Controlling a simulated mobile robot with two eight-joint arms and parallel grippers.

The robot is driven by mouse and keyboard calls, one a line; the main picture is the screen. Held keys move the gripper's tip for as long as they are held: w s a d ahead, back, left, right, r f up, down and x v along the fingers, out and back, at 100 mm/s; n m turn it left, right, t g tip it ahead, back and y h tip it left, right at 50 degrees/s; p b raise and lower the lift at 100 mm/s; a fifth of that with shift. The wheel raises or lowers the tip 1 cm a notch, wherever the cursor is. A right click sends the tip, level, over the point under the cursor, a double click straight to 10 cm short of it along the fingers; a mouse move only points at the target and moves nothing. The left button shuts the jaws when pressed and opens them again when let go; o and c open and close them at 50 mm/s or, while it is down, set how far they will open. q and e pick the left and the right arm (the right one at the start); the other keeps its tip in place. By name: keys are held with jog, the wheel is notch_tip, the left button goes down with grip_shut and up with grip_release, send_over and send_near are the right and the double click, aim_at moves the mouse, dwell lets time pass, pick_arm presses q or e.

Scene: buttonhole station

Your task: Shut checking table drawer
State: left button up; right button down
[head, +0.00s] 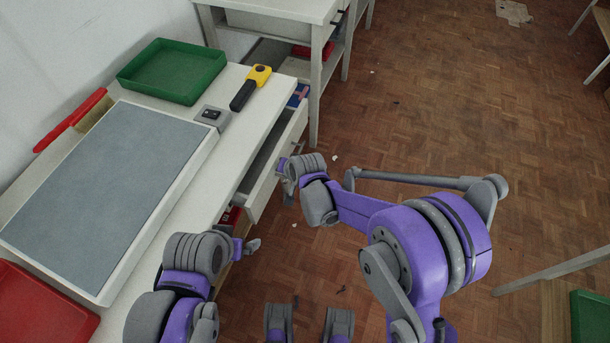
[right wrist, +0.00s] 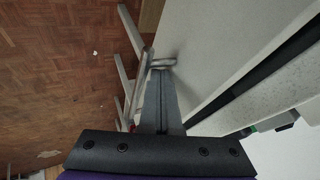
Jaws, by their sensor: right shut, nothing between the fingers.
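The checking table (head: 225,160) has a white top. Its pale drawer (head: 262,190) stands pulled out from the table's right side, with a dark gap between its front and the tabletop. In the right wrist view the drawer front (right wrist: 215,45) is a broad pale panel with a grey bar handle (right wrist: 163,61). My right gripper (head: 285,180) is shut and empty beside the outer face of the drawer front. Its fingertips (right wrist: 156,75) look close to the handle; I cannot tell whether they touch. My left gripper (head: 252,245) is lower left of it, near the table edge; its jaw opening is unclear.
On the table are a green tray (head: 175,70), a yellow-black tool (head: 250,87), a small grey box (head: 214,117) and a grey mat (head: 105,185). A red tray (head: 40,305) is at lower left. Another table (head: 285,12) stands behind. The parquet floor (head: 460,110) at right is mostly free.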

aim_at(275, 165)
jog(key=shift+w+a, duration=0.25)
jog(key=shift+a, duration=0.65)
jog(key=shift+w+a, duration=0.25)
jog(key=shift+a, duration=0.6)
